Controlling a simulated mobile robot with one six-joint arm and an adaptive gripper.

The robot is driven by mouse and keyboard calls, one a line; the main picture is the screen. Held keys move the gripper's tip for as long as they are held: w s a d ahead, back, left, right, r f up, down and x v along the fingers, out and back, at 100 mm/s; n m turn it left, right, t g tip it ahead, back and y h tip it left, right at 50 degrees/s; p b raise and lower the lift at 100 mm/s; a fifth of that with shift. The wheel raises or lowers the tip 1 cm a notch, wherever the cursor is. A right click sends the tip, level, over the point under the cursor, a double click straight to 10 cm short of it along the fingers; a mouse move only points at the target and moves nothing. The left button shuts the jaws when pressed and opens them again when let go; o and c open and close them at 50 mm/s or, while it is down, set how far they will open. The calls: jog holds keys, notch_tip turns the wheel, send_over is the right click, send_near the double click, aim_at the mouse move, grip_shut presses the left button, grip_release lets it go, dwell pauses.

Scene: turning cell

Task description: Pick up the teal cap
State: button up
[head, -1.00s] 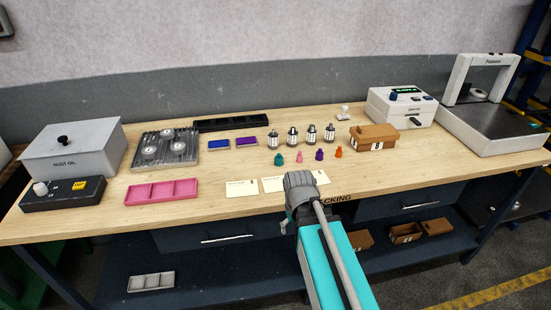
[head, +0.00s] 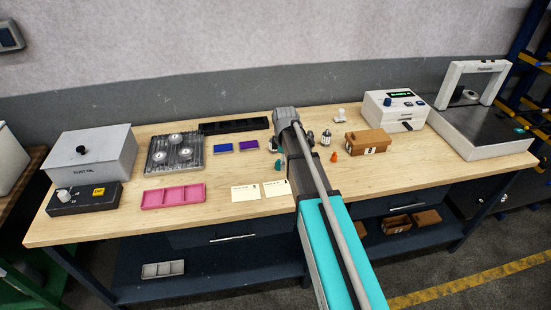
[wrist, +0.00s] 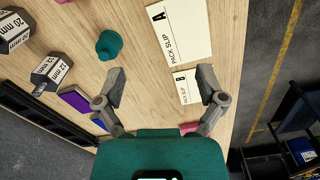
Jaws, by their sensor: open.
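The teal cap (head: 278,165) stands on the wooden bench just left of my arm in the head view. In the wrist view the teal cap (wrist: 109,44) lies on the bench beyond my left fingertip, left of the gap between the fingers. My gripper (wrist: 160,80) is open and empty, with its two grey fingers spread apart. The jaws are apart from the cap. In the head view my wrist and arm hide the fingers and the other caps except an orange one (head: 334,156).
Pack slips (wrist: 170,32) lie right of the cap. Weighted pieces marked 20 mm (wrist: 14,32) and 12 mm (wrist: 50,72) stand nearby. A brown box (head: 367,141), a pink tray (head: 173,195) and a black tray (head: 234,125) are on the bench. Bare wood surrounds the cap.

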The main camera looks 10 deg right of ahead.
aim_at(279, 160)
jog(key=w+r+n+p, duration=0.3)
jog(key=w+n, duration=0.3)
jog(key=w, duration=0.2)
jog(key=shift+w+r+p, duration=0.15)
jog(key=shift+r+p, duration=0.2)
jog(key=shift+r, duration=0.5)
jog(key=shift+f, duration=0.1)
notch_tip(279, 160, down, 8)
jog(key=b, duration=0.8)
jog(key=shift+f+b, duration=0.2)
jog(key=shift+b, duration=0.15)
jog(key=shift+f, duration=0.1)
jog(key=shift+f+b, duration=2.5)
jog(key=shift+b, duration=0.1)
jog(key=c, duration=0.8)
